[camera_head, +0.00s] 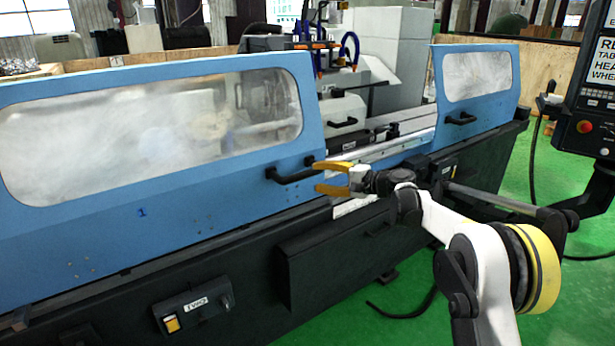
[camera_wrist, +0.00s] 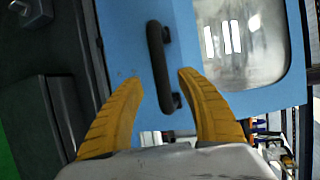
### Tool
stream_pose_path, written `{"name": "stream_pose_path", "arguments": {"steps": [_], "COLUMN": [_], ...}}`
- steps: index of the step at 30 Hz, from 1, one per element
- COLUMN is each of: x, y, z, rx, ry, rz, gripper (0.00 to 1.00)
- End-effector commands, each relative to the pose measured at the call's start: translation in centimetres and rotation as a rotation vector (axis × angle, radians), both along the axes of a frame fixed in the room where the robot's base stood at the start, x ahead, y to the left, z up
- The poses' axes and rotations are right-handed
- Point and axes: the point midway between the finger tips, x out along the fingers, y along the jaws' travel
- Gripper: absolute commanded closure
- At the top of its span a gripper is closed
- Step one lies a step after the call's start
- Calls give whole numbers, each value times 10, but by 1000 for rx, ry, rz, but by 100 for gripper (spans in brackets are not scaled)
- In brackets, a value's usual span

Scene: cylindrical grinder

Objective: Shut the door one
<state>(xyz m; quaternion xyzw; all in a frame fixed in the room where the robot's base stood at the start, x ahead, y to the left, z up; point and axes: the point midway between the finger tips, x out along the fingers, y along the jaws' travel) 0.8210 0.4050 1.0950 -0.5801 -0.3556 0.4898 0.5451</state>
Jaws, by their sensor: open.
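Door one is the large blue sliding door (camera_head: 200,197) on the left, with a long window and a small "1" mark. Its black handle (camera_head: 292,175) is near its right edge. The door also shows in the wrist view (camera_wrist: 185,18), with the handle (camera_wrist: 164,65) upright there. My gripper (camera_head: 317,177) is open and empty, just right of the handle in the head view. In the wrist view the yellow fingertips (camera_wrist: 160,77) appear on either side of the handle's lower part. I cannot tell whether they touch it.
A second blue door (camera_head: 477,95) with its own handle (camera_head: 461,119) stands at the right. Between the doors is an open gap showing the machine's inside (camera_head: 350,120). A control panel (camera_head: 590,100) hangs at the far right. Green floor (camera_head: 400,300) lies in front.

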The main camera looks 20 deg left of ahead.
Motion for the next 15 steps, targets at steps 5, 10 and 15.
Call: {"name": "stream_pose_path", "arguments": {"steps": [5,10,15], "x": [-10,-15,-17], "y": [-36,-55,-60], "z": [7,10,11], "rx": [0,-1,-1], "ry": [1,0,0], "rz": [-2,0,0], "gripper": [55,55,55]}}
